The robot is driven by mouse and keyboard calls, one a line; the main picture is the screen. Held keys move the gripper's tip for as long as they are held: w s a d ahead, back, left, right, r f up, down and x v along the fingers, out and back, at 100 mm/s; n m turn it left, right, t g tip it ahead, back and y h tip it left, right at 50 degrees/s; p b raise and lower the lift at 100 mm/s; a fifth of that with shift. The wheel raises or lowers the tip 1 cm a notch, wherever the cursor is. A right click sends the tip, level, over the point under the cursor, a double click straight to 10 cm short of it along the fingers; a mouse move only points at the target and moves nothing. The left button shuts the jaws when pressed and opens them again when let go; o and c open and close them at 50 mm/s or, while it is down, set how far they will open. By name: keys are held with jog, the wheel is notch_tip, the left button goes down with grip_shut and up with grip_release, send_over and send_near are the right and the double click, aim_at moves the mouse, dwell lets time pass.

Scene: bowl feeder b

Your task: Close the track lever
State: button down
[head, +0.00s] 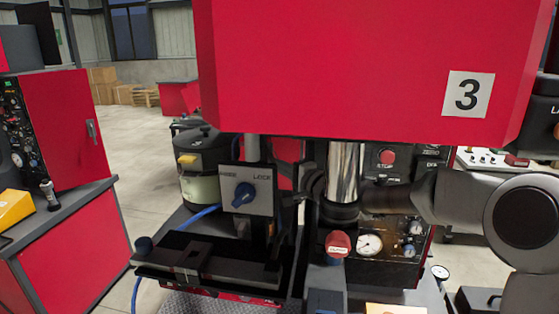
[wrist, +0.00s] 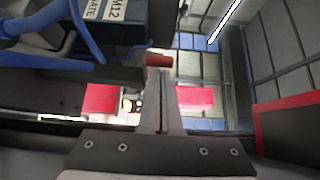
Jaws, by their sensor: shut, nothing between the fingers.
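A black track assembly (head: 205,262) stands low left of centre in the head view. A dark ball-ended handle (head: 144,245) is at its left end; I cannot tell for sure that this is the track lever. A grey plate with a blue knob (head: 244,193) and the word LOCK stands above the track. My gripper (wrist: 160,75) is shut and empty in the wrist view, its fingers pointing up the picture. In the head view my arm comes from the right, and the chrome column and machine parts hide the fingertips. No contact with a lever is visible.
A large red housing marked 3 (head: 360,70) overhangs the work area. A chrome column (head: 343,172) and a red-topped button (head: 338,243) stand close to my arm. In the wrist view, a blue hose (wrist: 35,18) and a labelled dark box (wrist: 110,22) are at upper left.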

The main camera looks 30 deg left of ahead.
jog(key=shift+s+a+r, duration=0.1)
jog(key=shift+s+a, duration=0.2)
jog(key=shift+s, duration=0.15)
jog(key=s+d+f+n+t+h, duration=0.1)
jog(key=s+d+f+t+h, duration=0.15)
jog(key=d+h, duration=0.95)
jog(key=s+d+f+t+h, duration=0.1)
jog(key=s+d+f+h, duration=0.15)
jog(key=d, duration=2.05)
jog(key=s+d+n+g, duration=0.1)
jog(key=s+d, duration=0.3)
jog(key=s, duration=0.4)
jog(key=s+d+n+g+h, duration=0.1)
jog(key=s+d+g, duration=0.1)
jog(key=s+d, duration=0.3)
jog(key=s+d+n+g+h, duration=0.1)
jog(key=s+d, duration=0.4)
jog(key=s, duration=0.8)
jog(key=shift+n+g+b, duration=0.3)
jog(key=shift+g+b, duration=0.05)
jog(key=shift+g, duration=0.1)
jog(key=shift+s, duration=0.1)
